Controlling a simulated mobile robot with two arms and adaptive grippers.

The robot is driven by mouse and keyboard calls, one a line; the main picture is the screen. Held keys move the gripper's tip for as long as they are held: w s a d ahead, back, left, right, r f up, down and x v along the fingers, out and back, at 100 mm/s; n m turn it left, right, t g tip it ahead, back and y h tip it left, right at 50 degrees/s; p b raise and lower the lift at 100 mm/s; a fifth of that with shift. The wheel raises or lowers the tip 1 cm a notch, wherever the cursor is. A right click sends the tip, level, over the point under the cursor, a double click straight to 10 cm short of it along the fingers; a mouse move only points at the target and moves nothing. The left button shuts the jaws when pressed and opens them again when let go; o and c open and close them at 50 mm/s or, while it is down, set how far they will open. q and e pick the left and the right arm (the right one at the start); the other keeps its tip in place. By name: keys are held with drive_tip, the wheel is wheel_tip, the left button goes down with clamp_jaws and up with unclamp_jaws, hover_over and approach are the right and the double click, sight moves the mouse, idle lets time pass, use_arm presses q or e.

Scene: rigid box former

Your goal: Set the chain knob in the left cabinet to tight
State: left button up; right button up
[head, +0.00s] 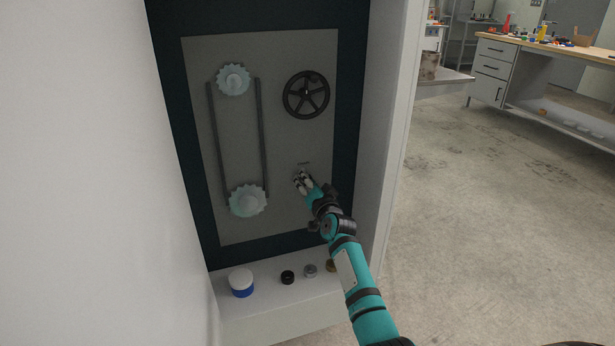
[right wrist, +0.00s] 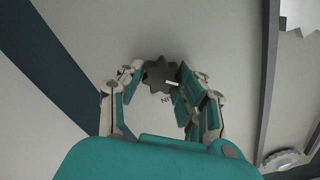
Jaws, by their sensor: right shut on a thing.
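The chain knob (right wrist: 159,76) is a small dark lobed knob on the grey panel (head: 225,55) in the left cabinet. It has a white pointer mark on its right side in the right wrist view. Partly hidden lettering shows on the panel just below it there. My right gripper (right wrist: 155,80) has its fingers on either side of the knob and is shut on it. In the head view the right gripper (head: 301,177) is at the panel's lower right and covers the knob. My left gripper is not in view.
Two pale toothed sprockets (head: 233,80) with a dark chain (head: 262,130) are left of the knob. A black handwheel (head: 306,95) is above it. A blue-and-white jar (head: 241,283) and several small parts stand on the ledge below. The cabinet's white side wall (head: 395,130) stands close on the right.

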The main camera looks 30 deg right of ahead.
use_arm(q)
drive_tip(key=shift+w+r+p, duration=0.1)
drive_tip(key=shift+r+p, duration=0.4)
drive_tip(key=shift+p, duration=0.45)
use_arm(e)
drive_tip(key=shift+d+f+m, duration=0.1)
drive_tip(key=shift+m, duration=2.5)
drive_tip(key=shift+f+m, duration=0.1)
drive_tip(key=shift+m, duration=2.5)
drive_tip(key=o, duration=1.1)
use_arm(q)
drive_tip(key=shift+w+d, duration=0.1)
use_arm(e)
drive_tip(key=shift+o, duration=0.3)
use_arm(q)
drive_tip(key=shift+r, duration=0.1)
use_arm(e)
drive_tip(key=v, duration=1.2)
